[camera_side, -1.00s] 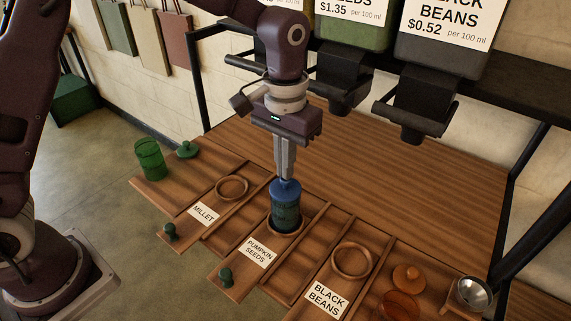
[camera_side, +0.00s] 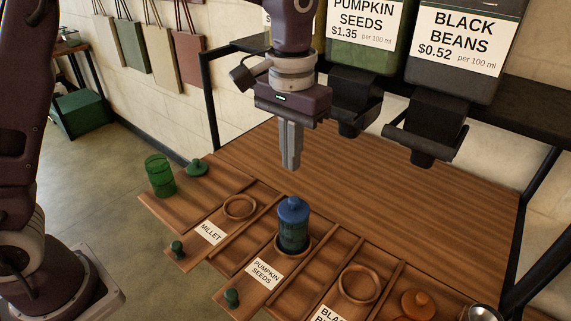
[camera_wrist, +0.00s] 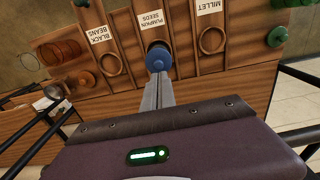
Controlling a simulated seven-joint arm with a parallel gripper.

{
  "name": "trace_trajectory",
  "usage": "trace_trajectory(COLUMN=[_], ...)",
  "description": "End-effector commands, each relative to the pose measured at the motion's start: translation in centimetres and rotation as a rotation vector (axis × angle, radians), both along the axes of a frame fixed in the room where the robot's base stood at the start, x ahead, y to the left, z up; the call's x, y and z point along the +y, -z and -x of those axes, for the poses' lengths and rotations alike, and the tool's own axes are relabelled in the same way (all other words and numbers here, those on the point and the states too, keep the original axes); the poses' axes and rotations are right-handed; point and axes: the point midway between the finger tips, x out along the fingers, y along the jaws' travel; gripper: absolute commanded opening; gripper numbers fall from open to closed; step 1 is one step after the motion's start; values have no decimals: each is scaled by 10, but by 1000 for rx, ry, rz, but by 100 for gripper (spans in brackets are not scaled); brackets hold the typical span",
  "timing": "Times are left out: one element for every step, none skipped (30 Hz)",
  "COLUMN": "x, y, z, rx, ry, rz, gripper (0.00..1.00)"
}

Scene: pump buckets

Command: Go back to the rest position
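My gripper (camera_side: 291,166) hangs empty above the board in the side view, clear of everything. Its two fingers look together with no visible gap; they also show in the wrist view (camera_wrist: 156,84). Below it stands a jar with dark contents (camera_side: 293,237) and a blue knobbed lid (camera_side: 292,208), upright in the ring at the pumpkin seeds label (camera_side: 265,273). In the wrist view the blue lid (camera_wrist: 158,58) lies just beyond the fingertips and hides most of the jar.
Empty rings stand at millet (camera_side: 240,207) and black beans (camera_side: 360,284). A green jar (camera_side: 160,176) and green lid (camera_side: 196,168) are at left, an orange lid (camera_side: 417,304) at right. Dispensers (camera_side: 428,130) hang behind at right. The wooden tabletop (camera_side: 400,190) behind the rings is clear.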

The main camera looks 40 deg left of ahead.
Motion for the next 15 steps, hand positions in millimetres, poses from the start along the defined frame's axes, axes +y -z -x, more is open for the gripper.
trace_trajectory(x=[10, 18, 31, 42, 52, 66, 75, 83, 92, 98, 103, 108, 111, 113, 116], y=[-15, -25, -41, -52, -62, -72, -77, -80, -80, -79, -76, -71, -67, -63, -57], z=[8, 17, 33, 48, 64, 87, 105, 122, 144, 160, 174, 190, 201, 209, 219], rx=[-27, -48, -86, -115, -148, -193, -226, -259, -301, -331, -358, -391, -411, -431, -449], ry=[-4, -5, -7, -8, -8, -8, -9, -9, -8, -9, -7, -6, -6, -5, -5], rz=[8, 14, 24, 29, 34, 38, 39, 39, 36, 33, 29, 23, 18, 13, 7], gripper=[0, 0, 0, 0, 0, 0, 0, 0, 0, 0, 0, 0, 0, 0, 0])
